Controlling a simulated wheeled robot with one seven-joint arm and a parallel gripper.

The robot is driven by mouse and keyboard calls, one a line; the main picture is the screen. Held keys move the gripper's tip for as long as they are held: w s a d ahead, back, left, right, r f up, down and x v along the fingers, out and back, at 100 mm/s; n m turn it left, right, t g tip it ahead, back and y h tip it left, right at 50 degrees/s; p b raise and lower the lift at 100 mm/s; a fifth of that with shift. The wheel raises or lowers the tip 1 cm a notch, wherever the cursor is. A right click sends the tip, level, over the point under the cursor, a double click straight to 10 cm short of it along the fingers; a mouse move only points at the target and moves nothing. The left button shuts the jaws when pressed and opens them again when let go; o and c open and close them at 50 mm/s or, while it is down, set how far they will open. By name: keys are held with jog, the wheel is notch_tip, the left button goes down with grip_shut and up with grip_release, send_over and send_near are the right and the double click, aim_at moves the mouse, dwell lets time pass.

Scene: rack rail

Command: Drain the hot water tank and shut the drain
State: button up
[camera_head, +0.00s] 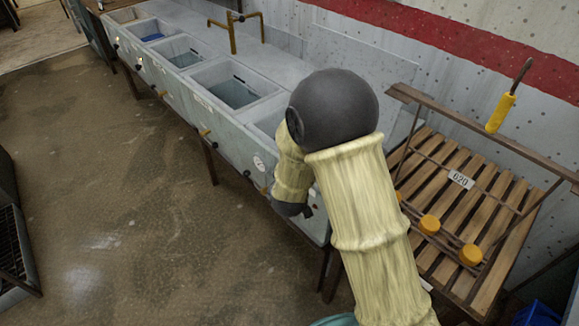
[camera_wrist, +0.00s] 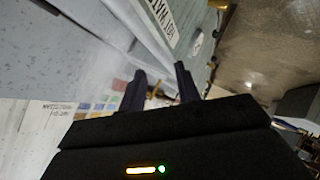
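A long grey trough unit (camera_head: 190,110) with several open basins runs along the wall, and brass drain taps (camera_head: 205,132) stick out low on its front. A round white dial (camera_head: 258,163) is on the front near my arm; a white round shape, likely that dial, shows in the wrist view (camera_wrist: 197,45). A lettered label (camera_wrist: 161,20) is on the panel there, its words hard to read. My gripper (camera_wrist: 160,72) points at the front panel with its two dark fingers apart. A small brass piece (camera_wrist: 155,91) shows between them; contact cannot be told. My arm hides the unit's right end.
A slatted wooden rack (camera_head: 485,195) labelled 620, with orange knobs and a yellow-handled tool (camera_head: 501,112), stands right of my arm. A brass faucet (camera_head: 233,35) rises behind the basins. The brown floor (camera_head: 110,190) in front is open; a dark crate (camera_head: 12,250) stands at left.

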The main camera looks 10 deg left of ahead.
jog(key=shift+s+d+r, duration=0.1)
jog(key=shift+d+r, duration=0.1)
jog(key=shift+r, duration=0.05)
jog(key=shift+d+r, duration=0.1)
jog(key=shift+d, duration=0.1)
jog(key=c, duration=0.6)
jog(key=d+m, duration=0.1)
jog(key=s+d+r+g, duration=0.1)
jog(key=d, duration=0.1)
jog(key=s+d+r+m+g, duration=0.1)
jog(key=d, duration=0.1)
jog(key=shift+d+m, duration=0.25)
jog(key=shift+m, duration=0.05)
grip_shut()
jog(key=s+d+r+m+g, duration=0.2)
jog(key=s+d+m+g, duration=0.1)
jog(key=s+d, duration=0.5)
jog(key=s+d+r+m+g+h, duration=0.1)
jog(key=s+d+r+m+g, duration=0.1)
jog(key=s+d+m, duration=0.3)
jog(key=s+d+g, duration=0.1)
jog(key=s+d, duration=0.3)
jog(key=s, duration=0.1)
jog(key=shift+s+g+h, duration=0.2)
jog(key=shift+g+h, duration=0.1)
jog(key=shift+g, duration=0.1)
jog(key=shift+s, duration=0.1)
